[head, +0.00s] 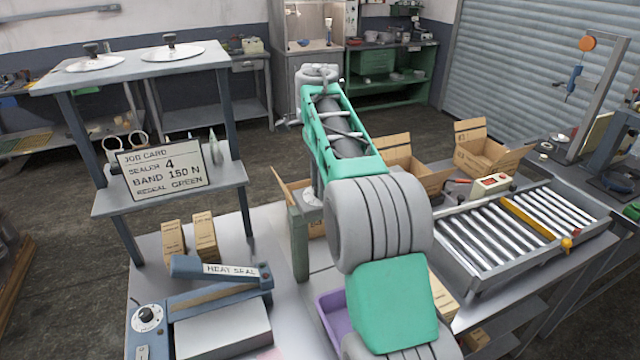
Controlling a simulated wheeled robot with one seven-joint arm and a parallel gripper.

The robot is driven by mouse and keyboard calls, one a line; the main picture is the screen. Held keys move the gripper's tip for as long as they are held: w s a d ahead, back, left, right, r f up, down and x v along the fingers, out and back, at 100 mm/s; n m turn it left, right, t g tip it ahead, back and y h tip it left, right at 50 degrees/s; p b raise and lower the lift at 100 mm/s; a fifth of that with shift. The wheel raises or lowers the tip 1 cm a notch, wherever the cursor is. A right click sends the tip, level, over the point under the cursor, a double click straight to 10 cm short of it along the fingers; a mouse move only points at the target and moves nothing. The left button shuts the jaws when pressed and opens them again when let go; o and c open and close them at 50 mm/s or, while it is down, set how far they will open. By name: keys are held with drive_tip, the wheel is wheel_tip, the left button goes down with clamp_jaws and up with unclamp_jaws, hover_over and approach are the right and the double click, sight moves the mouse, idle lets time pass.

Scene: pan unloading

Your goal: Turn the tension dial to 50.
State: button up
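A round dial (147,317) with a dark knob on a pale scale sits at the left end of the blue heat sealer (220,300). Its numbers and pointer setting are too small to read, and I cannot tell whether it is the tension dial. A red hand tool with a cream box (491,184) lies by the roller conveyor; no dial can be made out on it. A job card (165,169) reads sealer 4, band 150 N, reseal green.
Two small cartons (205,237) stand behind the sealer. A purple tray (335,318) is partly behind my arm. The roller conveyor (490,238) fills the right side.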

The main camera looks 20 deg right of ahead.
clamp_jaws()
idle(0.5)
